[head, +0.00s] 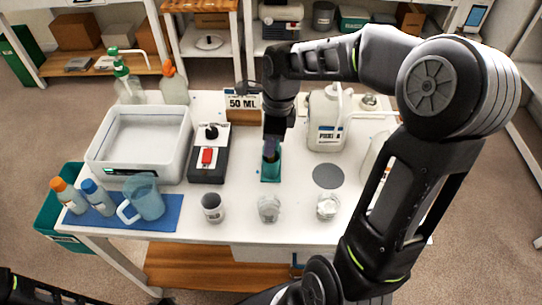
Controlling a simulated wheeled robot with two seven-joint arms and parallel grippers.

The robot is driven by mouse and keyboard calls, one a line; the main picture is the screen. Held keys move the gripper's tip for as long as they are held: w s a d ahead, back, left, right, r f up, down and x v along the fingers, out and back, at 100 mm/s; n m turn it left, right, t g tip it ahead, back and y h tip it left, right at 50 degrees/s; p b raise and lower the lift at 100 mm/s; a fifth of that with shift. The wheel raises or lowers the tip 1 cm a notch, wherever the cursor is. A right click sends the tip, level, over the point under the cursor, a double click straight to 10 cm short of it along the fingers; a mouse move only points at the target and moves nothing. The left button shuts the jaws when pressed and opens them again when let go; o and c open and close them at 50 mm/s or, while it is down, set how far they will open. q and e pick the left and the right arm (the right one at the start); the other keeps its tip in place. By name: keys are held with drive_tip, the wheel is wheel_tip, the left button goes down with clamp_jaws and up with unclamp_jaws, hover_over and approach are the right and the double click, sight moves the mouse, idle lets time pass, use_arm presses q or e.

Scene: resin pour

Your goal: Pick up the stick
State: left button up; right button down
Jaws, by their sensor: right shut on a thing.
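My right gripper (271,148) points down over a small teal holder (271,172) in the middle of the white table. It is shut on a thin thing at the holder's mouth, which I take to be the stick. The fingers hide most of it, so I cannot tell how far it sits inside the holder. A dark part of my left arm shows at the bottom left corner. My left gripper is not in view.
Three small cups (213,207) stand along the front. A white jug (327,118) and a grey disc (327,175) are right of the holder. A black box with a red switch (207,157), a white tub (97,175) and a blue pitcher (146,198) are left.

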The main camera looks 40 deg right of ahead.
idle(0.3)
wheel_tip(320, 180, up, 10)
drive_tip(key=shift+f+b, duration=0.1)
drive_tip(key=shift+b, duration=0.2)
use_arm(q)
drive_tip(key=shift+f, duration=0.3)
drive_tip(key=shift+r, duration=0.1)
use_arm(e)
drive_tip(key=shift+r, duration=0.2)
